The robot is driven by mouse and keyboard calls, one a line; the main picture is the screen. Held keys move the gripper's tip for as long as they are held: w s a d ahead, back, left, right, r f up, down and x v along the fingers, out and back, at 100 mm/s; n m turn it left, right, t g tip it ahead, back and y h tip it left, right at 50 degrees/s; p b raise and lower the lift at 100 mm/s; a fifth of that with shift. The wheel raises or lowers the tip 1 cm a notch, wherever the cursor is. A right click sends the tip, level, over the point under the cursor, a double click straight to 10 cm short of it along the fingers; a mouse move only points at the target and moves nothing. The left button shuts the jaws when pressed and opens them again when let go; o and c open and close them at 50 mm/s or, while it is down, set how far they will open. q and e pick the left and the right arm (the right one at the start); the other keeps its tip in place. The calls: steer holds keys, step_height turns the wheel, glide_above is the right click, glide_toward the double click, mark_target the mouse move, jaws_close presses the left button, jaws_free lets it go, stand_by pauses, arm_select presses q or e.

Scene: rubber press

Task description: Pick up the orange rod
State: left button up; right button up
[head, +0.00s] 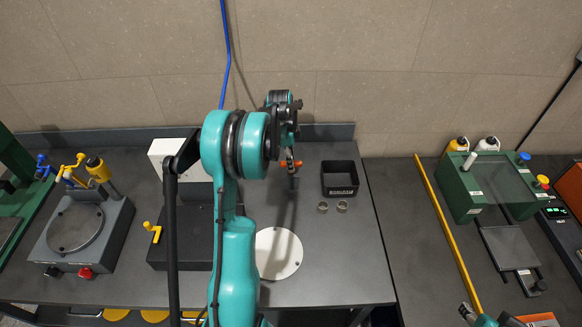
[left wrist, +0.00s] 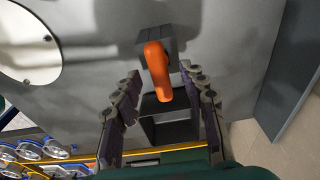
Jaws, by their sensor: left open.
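The orange rod (head: 290,163) shows in the head view just below my left gripper, partly hidden by it. In the left wrist view the orange rod (left wrist: 158,75) sticks out of a small dark grey block (left wrist: 150,42) towards the camera. My left gripper (left wrist: 161,78) is open, with one finger on each side of the rod's near end. I cannot tell whether either finger touches it. In the head view my left gripper (head: 288,130) hangs over the back of the grey table. A small part of my right arm shows at the bottom right edge; its jaws are unclear.
A black open box (head: 340,180) stands just right of the rod, with two small metal rings (head: 342,206) in front. A white round plate (head: 285,255) lies nearer. A white-and-black device (head: 180,230) is left, partly behind my arm. A green machine (head: 488,185) stands right.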

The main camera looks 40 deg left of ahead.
arm_select(q)
step_height(320, 180, down, 3)
steer(key=shift+w+r, duration=0.1)
steer(key=shift+w, duration=0.05)
steer(key=shift+d, duration=0.1)
jaws_close()
steer(key=shift+r, duration=0.1)
steer(key=shift+r, duration=0.1)
